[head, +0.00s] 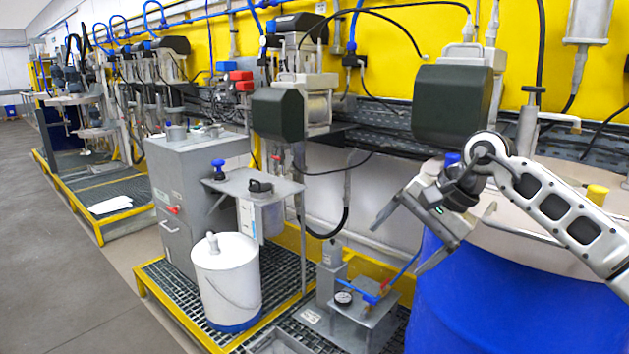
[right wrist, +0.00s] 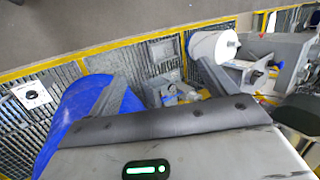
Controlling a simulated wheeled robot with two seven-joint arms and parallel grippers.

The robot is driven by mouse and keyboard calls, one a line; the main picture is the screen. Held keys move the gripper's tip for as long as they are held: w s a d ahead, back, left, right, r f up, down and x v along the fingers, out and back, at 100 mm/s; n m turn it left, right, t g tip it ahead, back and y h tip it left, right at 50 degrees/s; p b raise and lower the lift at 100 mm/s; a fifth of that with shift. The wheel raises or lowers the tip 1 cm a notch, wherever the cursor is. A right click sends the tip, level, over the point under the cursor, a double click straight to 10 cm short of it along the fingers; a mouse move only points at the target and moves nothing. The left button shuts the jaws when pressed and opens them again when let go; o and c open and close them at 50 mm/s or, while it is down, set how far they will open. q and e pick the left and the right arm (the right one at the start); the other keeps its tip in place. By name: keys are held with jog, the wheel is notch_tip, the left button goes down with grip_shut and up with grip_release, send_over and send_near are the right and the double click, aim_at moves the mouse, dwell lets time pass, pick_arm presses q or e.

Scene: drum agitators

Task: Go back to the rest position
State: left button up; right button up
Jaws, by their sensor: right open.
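My right gripper (head: 398,247) is open and empty, in front of the blue drum (head: 490,300) at the right of the head view. Its two fingers point down and to the left, apart from each other. In the right wrist view my open right gripper (right wrist: 165,75) has nothing between its fingers, and the blue drum (right wrist: 75,120) lies at the left. My right arm comes in from the right edge, passing in front of the drum's pale lid (head: 560,240). My left gripper is in neither view.
A white bucket (head: 226,285) stands on the grating left of the gripper. A grey stand with a gauge and blue lever (head: 365,305) is below the gripper. Dark agitator motors (head: 452,104) hang above. A grey cabinet (head: 190,200) is further left. The floor (head: 60,270) at left is clear.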

jog(key=s+a+f+m+y, duration=0.6)
jog(key=a+f+m+y, duration=0.2)
jog(key=m+y, duration=0.15)
jog(key=s+d+f+n+t+h, duration=0.4)
jog(key=d+f+n+t, duration=0.3)
jog(key=n, duration=1.1)
jog(key=s+d+f+n+t+h, duration=0.45)
jog(key=f+n, duration=0.45)
jog(key=n, duration=0.9)
jog(key=s+d+f+m+g+h, duration=0.2)
jog(key=s+d+f+m+g, duration=0.15)
jog(key=s+f+m, duration=0.3)
jog(key=s+d+f+m+g+h, duration=0.25)
jog(key=s+d+f+m, duration=0.2)
jog(key=s, duration=0.35)
jog(key=w+a+m+t, duration=0.1)
jog(key=a+m+t, duration=0.1)
jog(key=a+m, duration=0.4)
jog(key=a, duration=0.5)
jog(key=shift+w, duration=0.15)
